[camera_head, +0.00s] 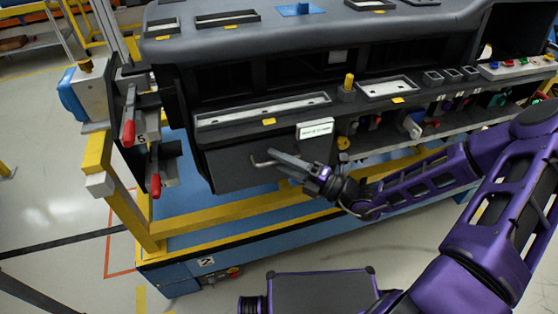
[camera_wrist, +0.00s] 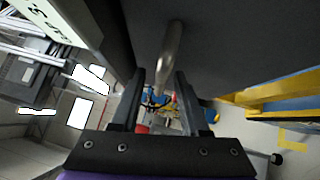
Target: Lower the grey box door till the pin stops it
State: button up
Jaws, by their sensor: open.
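The grey box door (camera_head: 228,170) is a dark grey panel below the long slot at the left of the dashboard module. It looks closed, with its face roughly upright. A thin metal handle (camera_head: 262,163) stands out from it. My gripper (camera_head: 277,160) is at the handle, with its fingers pointing left. In the wrist view, the handle (camera_wrist: 171,60) runs between the open fingers of my gripper (camera_wrist: 160,90), and the door (camera_wrist: 240,45) fills the upper right. I cannot tell whether either finger touches the handle. I cannot make out the stop pin.
A yellow peg (camera_head: 348,84) stands on the ledge above. Red-handled levers (camera_head: 128,130) are at the left. A yellow rail (camera_head: 235,212) runs below the door, above a blue base.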

jog(key=shift+c, duration=0.3)
grip_shut()
dwell(1.1)
